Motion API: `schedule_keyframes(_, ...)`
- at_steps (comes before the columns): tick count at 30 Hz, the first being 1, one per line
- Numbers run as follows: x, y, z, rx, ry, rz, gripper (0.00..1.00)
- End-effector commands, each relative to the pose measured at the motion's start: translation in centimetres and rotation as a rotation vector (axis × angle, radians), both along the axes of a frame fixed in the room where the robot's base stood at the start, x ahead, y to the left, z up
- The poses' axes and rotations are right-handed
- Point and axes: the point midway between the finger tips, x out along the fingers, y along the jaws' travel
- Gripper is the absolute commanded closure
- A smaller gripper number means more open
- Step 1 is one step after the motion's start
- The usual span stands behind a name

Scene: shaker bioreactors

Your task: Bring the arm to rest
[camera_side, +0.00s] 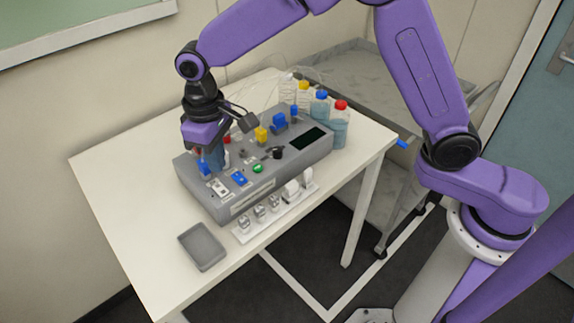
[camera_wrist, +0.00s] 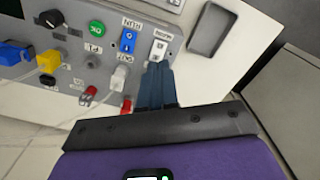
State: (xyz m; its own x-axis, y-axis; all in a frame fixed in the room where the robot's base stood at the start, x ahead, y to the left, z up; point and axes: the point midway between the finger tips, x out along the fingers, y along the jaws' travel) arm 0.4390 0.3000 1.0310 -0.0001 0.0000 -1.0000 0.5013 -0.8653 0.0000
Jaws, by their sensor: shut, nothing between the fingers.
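My gripper (camera_side: 214,158) hangs from my purple arm over the left end of the grey control unit (camera_side: 213,199) on the white table. In the wrist view, its two dark blue fingers (camera_wrist: 157,72) are together, with nothing between them. The fingertips lie just below a white rocker switch (camera_wrist: 158,49) and beside a blue switch (camera_wrist: 127,41) on the panel. I cannot tell whether the tips touch the panel. In the side view the fingers partly hide the unit's left end.
Bottles with blue (camera_side: 320,107) and red (camera_side: 339,119) caps stand behind the unit. A rack of small vials (camera_side: 274,212) stands along its front. An empty grey tray (camera_side: 202,246) lies near the table's front left. The table's left part (camera_side: 120,180) is clear. A grey cart (camera_side: 370,85) stands behind.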

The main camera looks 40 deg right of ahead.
Motion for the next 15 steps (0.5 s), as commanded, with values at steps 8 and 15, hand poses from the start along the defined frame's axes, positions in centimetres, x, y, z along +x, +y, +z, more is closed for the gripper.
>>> schedule_keyframes(8,-3.2,-2.6,1.9,0.005,-0.005,0.078,1.0)
schedule_keyframes(15,-8.5,-7.2,3.7,0.009,-0.01,0.196,1.0)
